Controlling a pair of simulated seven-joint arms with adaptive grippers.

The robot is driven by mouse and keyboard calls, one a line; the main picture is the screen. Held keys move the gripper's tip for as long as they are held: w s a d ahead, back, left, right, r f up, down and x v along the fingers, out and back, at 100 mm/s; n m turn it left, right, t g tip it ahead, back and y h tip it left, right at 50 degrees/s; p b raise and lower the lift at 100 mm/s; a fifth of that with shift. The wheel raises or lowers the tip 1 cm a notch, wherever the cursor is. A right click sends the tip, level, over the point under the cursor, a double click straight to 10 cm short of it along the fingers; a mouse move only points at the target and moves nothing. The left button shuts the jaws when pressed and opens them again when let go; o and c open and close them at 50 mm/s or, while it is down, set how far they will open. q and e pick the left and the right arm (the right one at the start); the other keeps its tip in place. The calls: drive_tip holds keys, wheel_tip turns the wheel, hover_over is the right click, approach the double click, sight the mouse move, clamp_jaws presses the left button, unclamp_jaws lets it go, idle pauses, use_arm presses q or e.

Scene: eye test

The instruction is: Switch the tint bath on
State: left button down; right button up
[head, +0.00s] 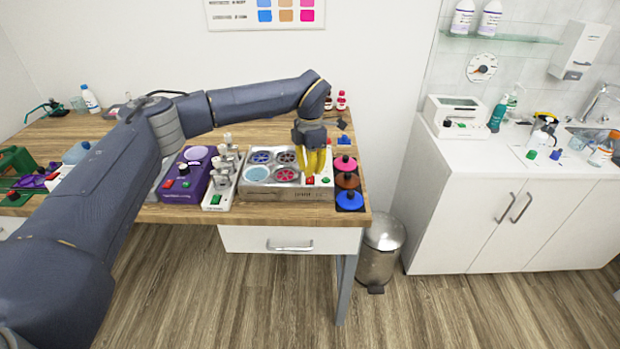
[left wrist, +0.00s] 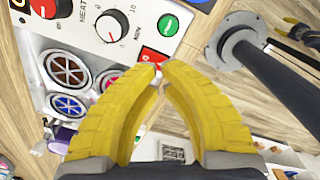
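The tint bath is the pale box (head: 270,195) with several round wells at the bench's front right. My left gripper (head: 314,172) has yellow fingers, pointing down over the panel beside the buttons. In the left wrist view its fingertips (left wrist: 161,65) meet right by the red button; touch cannot be told. It appears shut and empty. My right gripper (left wrist: 300,33) seems to show partly in the left wrist view, its fingers unclear.
A white device with levers (head: 221,190) and a purple box (head: 181,190) stand left of the bath. Pink, brown and blue pots (head: 347,181) stand close on its right. A metal bin (head: 380,255) stands on the floor beside the bench.

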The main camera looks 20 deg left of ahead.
sight(310, 180)
use_arm(q)
drive_tip(key=shift+f, duration=2.1)
idle(1.9)
drive_tip(key=shift+r, duration=0.1)
drive_tip(key=shift+r, duration=3.45)
